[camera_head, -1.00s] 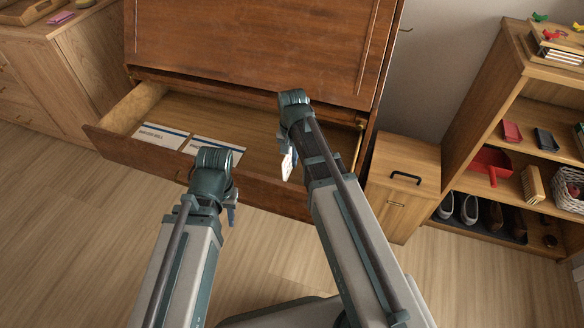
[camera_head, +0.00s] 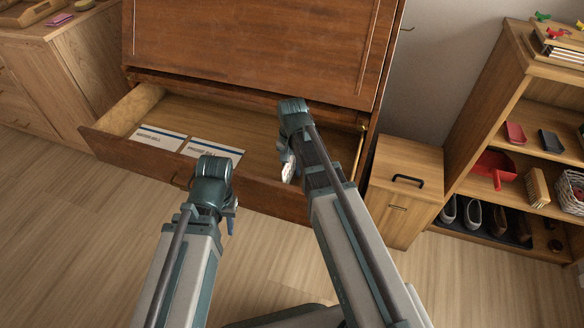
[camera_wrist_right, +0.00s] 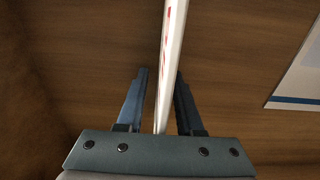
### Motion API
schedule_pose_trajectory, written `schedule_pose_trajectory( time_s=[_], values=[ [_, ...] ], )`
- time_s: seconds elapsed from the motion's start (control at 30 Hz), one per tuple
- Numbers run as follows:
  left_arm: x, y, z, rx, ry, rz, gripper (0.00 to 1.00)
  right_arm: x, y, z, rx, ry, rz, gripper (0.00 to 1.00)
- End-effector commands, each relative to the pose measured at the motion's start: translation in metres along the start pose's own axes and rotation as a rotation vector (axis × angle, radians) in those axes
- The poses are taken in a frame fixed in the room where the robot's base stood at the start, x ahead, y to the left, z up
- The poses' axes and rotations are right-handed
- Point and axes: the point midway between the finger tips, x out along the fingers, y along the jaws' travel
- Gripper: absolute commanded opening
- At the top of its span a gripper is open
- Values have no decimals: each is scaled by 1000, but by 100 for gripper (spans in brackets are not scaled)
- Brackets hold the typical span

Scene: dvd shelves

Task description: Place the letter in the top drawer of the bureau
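The bureau (camera_head: 250,40) stands ahead with its top drawer (camera_head: 130,150) pulled open. My right gripper (camera_head: 287,168) is inside the drawer, toward its right end. A white letter with red marks (camera_wrist_right: 171,60) stands edge-on between its fingers (camera_wrist_right: 161,80) in the right wrist view. Gaps show between the fingers and the letter, clearest on the left, so the gripper looks open around it. In the head view only a small white part of the letter shows; the arm hides the rest. My left gripper (camera_head: 232,222) is in front of the drawer, its fingers mostly hidden.
Two white envelopes with blue stripes lie flat in the drawer: a left one (camera_head: 158,138) and a right one (camera_head: 213,152). A corner of one shows in the right wrist view (camera_wrist_right: 300,80). A small cabinet (camera_head: 405,180) and shelves (camera_head: 480,110) stand to the right.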

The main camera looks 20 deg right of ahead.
Motion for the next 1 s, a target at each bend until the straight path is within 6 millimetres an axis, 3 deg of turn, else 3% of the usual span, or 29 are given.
schedule_pose_trajectory(
  time_s=[0.37,1.0],
  values=[
    [-14,-1,1,0,0,2,35,-14,0,0,0,0,0,35],
    [-103,-9,6,-1,0,5,35,-104,0,0,0,0,0,35]
  ],
)
